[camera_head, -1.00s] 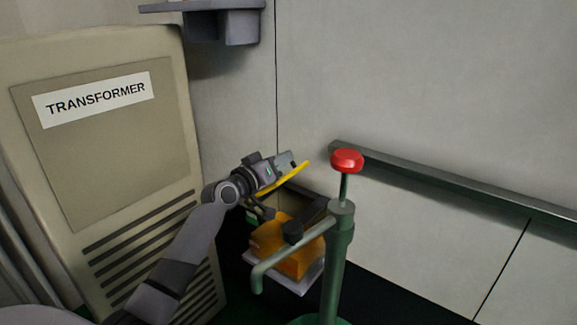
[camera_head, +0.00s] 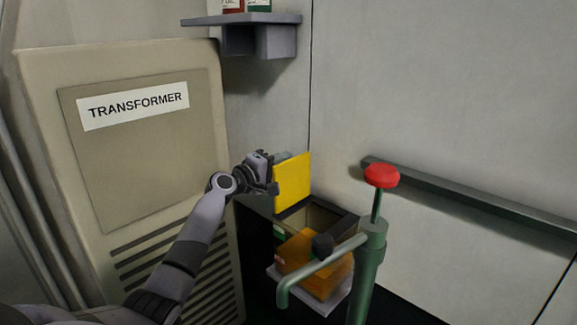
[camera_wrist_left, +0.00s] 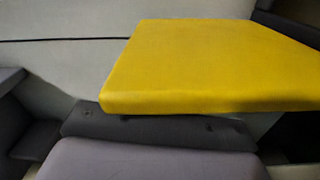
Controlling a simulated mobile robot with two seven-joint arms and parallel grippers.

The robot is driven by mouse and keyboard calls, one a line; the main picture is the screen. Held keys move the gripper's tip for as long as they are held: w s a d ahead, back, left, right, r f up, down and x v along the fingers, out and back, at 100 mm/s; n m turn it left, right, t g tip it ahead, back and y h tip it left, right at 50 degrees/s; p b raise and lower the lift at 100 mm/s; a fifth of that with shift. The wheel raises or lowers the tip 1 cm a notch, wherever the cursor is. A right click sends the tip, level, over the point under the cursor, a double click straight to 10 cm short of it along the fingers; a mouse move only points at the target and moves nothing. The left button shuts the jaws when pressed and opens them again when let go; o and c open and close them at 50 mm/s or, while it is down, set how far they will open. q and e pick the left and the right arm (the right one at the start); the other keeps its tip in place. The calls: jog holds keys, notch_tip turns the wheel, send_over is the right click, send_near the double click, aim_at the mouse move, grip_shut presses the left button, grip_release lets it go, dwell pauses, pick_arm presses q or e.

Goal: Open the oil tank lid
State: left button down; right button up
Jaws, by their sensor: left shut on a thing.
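The oil tank lid (camera_head: 293,183) is a flat yellow panel. It stands raised, close to upright, above the back of the open dark tank (camera_head: 343,224). My left gripper (camera_head: 272,181) is at the lid's left edge and shut on it. In the left wrist view the yellow lid (camera_wrist_left: 215,65) fills the upper right, with the dark gripper parts (camera_wrist_left: 155,132) just below it. My right gripper is not in view.
A green post (camera_head: 368,270) with a red knob (camera_head: 382,175) and a side spout stands in front of the tank, to the right. The transformer cabinet (camera_head: 140,150) is at left. A grey wall shelf (camera_head: 240,20) is above, and a rail (camera_head: 470,205) runs along the wall.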

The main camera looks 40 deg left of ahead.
pick_arm(q)
jog(key=shift+a+f+n, duration=0.5)
jog(key=shift+f+n, duration=0.1)
jog(key=shift+f, duration=0.05)
jog(key=c, duration=1.2)
grip_release()
jog(key=shift+o, duration=0.2)
jog(key=shift+r, duration=0.15)
jog(key=s, duration=0.7)
jog(key=shift+a, duration=0.3)
